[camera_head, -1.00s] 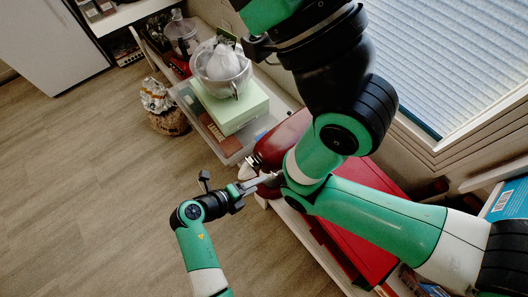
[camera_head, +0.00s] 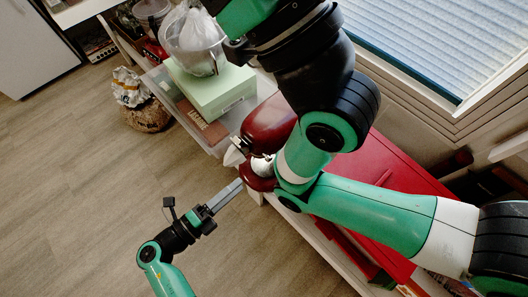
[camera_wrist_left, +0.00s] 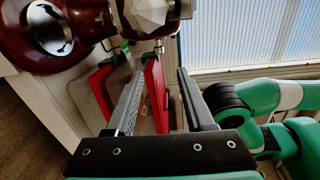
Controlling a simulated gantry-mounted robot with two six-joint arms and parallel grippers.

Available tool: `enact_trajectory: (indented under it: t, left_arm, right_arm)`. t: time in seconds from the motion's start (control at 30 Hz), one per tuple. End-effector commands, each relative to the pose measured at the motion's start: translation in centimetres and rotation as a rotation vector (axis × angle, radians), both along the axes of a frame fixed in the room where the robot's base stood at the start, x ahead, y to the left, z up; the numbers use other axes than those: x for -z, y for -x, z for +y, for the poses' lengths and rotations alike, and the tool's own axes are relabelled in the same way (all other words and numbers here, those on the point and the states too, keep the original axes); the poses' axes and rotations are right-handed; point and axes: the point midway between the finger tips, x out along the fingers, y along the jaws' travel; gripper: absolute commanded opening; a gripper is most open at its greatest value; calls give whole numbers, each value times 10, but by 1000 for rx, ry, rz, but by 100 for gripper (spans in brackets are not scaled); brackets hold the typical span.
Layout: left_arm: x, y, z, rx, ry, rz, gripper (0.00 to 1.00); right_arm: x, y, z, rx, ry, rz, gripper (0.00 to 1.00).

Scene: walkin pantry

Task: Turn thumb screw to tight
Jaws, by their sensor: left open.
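A dark red mixer-like appliance (camera_head: 270,124) stands on the shelf, partly behind my right arm. It also shows at the upper left of the left wrist view (camera_wrist_left: 92,18), with a round silver disc on it. A pale faceted knob (camera_wrist_left: 149,12), which looks like the thumb screw, is at the top of that view; a pale pointed part (camera_head: 235,153) beside the appliance in the head view may be the same knob. My left gripper (camera_head: 239,185) is just below and left of the appliance. In the wrist view its fingers (camera_wrist_left: 160,76) are apart and empty, below the knob.
A red box (camera_head: 395,177) lies on the shelf right of the appliance. A bag (camera_head: 140,100) is on the floor. Open floor (camera_head: 80,200) lies left.

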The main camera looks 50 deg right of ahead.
Motion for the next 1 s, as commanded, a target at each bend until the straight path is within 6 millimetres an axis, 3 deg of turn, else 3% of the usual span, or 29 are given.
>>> enact_trajectory:
  t: [0.27,0.7,1.0]
  left_arm:
    - [2,-1,-6,-5,-2,-2,53]
    - [9,15,-93,-3,-2,-4,53]
    - [7,19,-113,-6,-3,-1,53]
  right_arm:
    - [3,1,0,0,0,-3,48]
    - [30,0,0,0,0,-2,48]
    - [35,0,0,0,0,-2,48]
